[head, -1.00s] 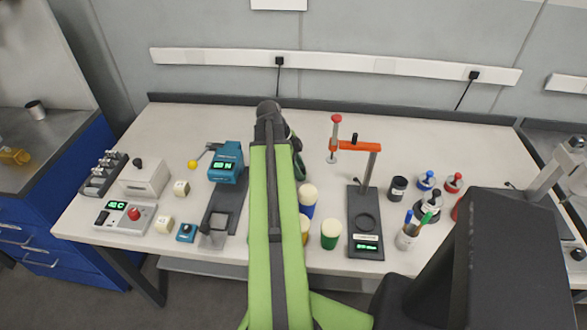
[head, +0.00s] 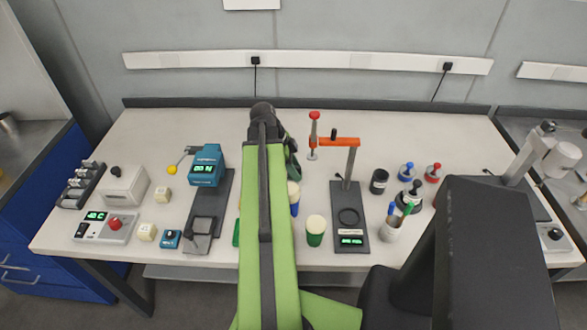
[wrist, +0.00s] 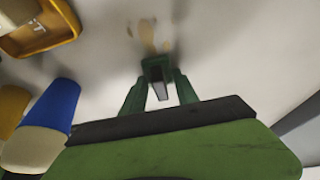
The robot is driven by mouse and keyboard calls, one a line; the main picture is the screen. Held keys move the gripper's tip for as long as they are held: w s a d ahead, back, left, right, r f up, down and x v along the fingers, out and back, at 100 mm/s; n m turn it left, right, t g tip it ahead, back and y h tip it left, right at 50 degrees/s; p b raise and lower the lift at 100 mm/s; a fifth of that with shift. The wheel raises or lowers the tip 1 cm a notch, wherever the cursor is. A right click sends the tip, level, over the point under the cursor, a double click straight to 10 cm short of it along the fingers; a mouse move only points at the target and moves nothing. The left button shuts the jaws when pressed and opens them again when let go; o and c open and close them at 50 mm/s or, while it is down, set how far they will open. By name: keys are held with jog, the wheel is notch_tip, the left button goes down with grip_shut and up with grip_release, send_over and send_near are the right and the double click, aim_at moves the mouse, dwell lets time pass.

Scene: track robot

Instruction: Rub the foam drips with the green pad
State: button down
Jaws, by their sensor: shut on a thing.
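In the wrist view my gripper (wrist: 158,82) has its two dark green fingers closed in on a small dark green block, seemingly the green pad (wrist: 156,65). Tan, blurred smudges, likely the foam drips (wrist: 150,36), lie on the pale surface just beyond the pad. I cannot tell whether the pad touches that surface. In the head view my green arm reaches over the middle of the bench (head: 350,115), and its end and the pad are mostly hidden; no drips can be made out there.
A cream-topped blue pot (head: 294,202) and green pot (head: 315,232) stand right of my arm. Right of them is a stand with an orange arm (head: 340,141). A teal device (head: 206,166) stands left. A yellow tray (wrist: 45,35) shows upper left in the wrist view.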

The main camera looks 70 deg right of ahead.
jog(key=shift+w+a, duration=0.4)
jog(key=shift+w, duration=0.8)
jog(key=shift+w+a, duration=0.35)
jog(key=shift+w, duration=0.85)
jog(key=shift+w+a, duration=0.4)
jog(key=shift+w, duration=0.8)
jog(key=shift+f, duration=0.15)
jog(key=shift+s+d, duration=0.3)
jog(key=shift+s, duration=0.65)
jog(key=shift+s+d, duration=0.25)
jog(key=shift+s, duration=0.65)
jog(key=shift+s+d, duration=0.25)
jog(key=shift+s, duration=0.65)
jog(key=shift+s+d, duration=0.25)
jog(key=shift+s, duration=0.6)
notch_tip(320, 180, up, 6)
jog(key=p, duration=0.6)
